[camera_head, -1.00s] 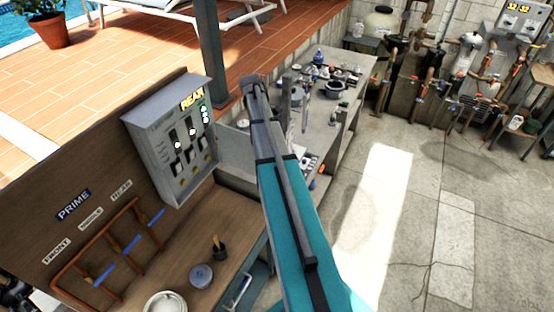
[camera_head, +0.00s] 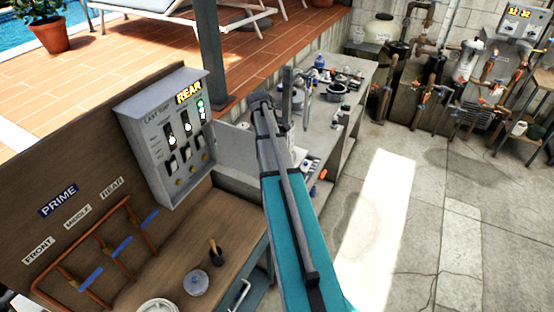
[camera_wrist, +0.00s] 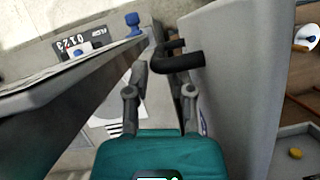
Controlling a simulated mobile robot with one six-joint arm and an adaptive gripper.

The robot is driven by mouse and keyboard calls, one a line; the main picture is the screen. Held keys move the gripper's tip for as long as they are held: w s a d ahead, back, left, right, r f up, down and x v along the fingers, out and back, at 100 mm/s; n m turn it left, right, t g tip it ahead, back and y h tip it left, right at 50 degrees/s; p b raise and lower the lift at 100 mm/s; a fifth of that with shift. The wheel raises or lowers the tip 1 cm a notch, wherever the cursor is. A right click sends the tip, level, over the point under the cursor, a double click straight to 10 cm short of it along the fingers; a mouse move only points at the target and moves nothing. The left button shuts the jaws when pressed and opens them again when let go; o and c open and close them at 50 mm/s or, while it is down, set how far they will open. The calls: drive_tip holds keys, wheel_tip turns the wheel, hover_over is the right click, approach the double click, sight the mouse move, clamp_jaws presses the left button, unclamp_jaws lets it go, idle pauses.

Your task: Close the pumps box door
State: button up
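The pumps box (camera_head: 165,140) is a grey box with switches, coloured buttons and a lit REAR sign, fixed to the wooden board. Its grey door (camera_head: 238,150) stands open to the right of the box. My arm covers part of the door in the head view. In the wrist view the door (camera_wrist: 232,70) stands nearly edge-on, with a black handle (camera_wrist: 180,60) on its left face. My gripper (camera_wrist: 160,88) is open, its two fingers apart just below the handle in the picture. Contact with the handle cannot be told.
A grey workbench (camera_head: 335,130) with pump parts stands behind my arm. Below the box is a wooden counter (camera_head: 215,225) with a round lid (camera_head: 196,283) and a brush (camera_head: 215,250). Pipes stand at the back right. The concrete floor (camera_head: 400,220) on the right is clear.

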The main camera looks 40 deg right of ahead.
drive_tip(key=shift+b+x, duration=0.9)
drive_tip(key=shift+x, duration=0.4)
clamp_jaws()
